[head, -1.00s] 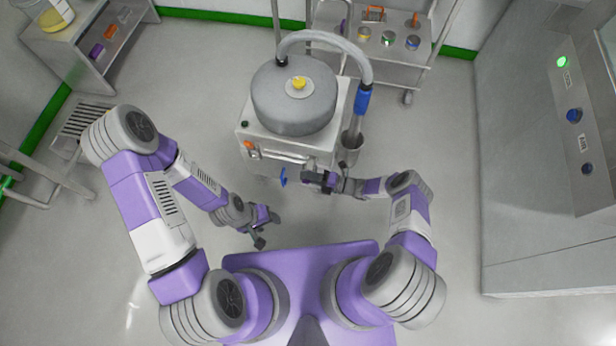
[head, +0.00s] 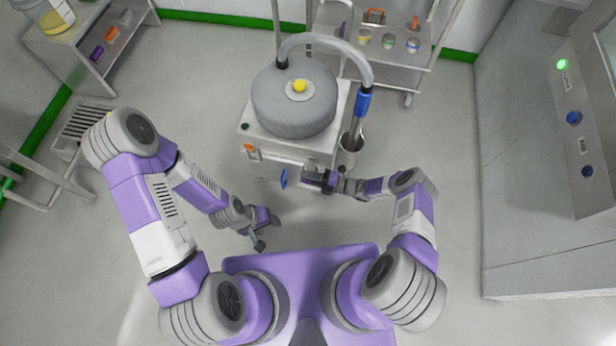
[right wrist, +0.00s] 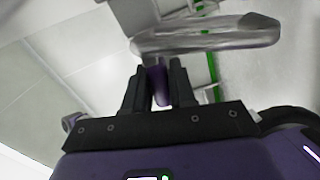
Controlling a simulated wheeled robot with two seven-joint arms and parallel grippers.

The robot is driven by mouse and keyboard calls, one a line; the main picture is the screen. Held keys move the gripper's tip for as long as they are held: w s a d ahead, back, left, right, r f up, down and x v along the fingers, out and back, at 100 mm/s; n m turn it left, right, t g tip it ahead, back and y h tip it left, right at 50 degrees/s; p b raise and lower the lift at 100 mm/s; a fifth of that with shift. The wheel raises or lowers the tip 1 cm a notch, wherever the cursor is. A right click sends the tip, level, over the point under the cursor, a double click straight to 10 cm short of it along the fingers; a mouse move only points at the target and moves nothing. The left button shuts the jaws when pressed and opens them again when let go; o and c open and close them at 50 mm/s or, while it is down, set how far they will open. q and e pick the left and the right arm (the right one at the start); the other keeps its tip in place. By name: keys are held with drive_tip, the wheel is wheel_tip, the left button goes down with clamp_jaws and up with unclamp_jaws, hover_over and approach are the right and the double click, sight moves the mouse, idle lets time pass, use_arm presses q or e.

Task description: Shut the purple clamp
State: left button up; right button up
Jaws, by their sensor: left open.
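A purple clamp piece (right wrist: 158,82) shows between the two dark fingers of my right gripper (right wrist: 160,88) in the right wrist view, filling most of the narrow gap. In the head view my right gripper (head: 318,181) is at the low front of the grey machine, with a small purple piece (head: 311,177) at its tips. Most of the clamp is hidden, so its exact position is unclear. My left gripper (head: 263,230) is open and empty, low over the floor, to the left of and below the right one.
The grey drum (head: 295,105) stands on a white box, with a hose ending in a blue grip (head: 361,103) beside a metal cup (head: 349,150). A blue tab (head: 284,179) hangs beside my right gripper. A trolley (head: 384,58) stands behind, a cabinet (head: 530,190) right.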

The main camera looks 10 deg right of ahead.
drive_tip(key=o, duration=0.3)
drive_tip(key=shift+d, duration=0.1)
drive_tip(key=v, duration=0.7)
drive_tip(key=shift+s+d, duration=0.15)
drive_tip(key=shift+d, duration=0.05)
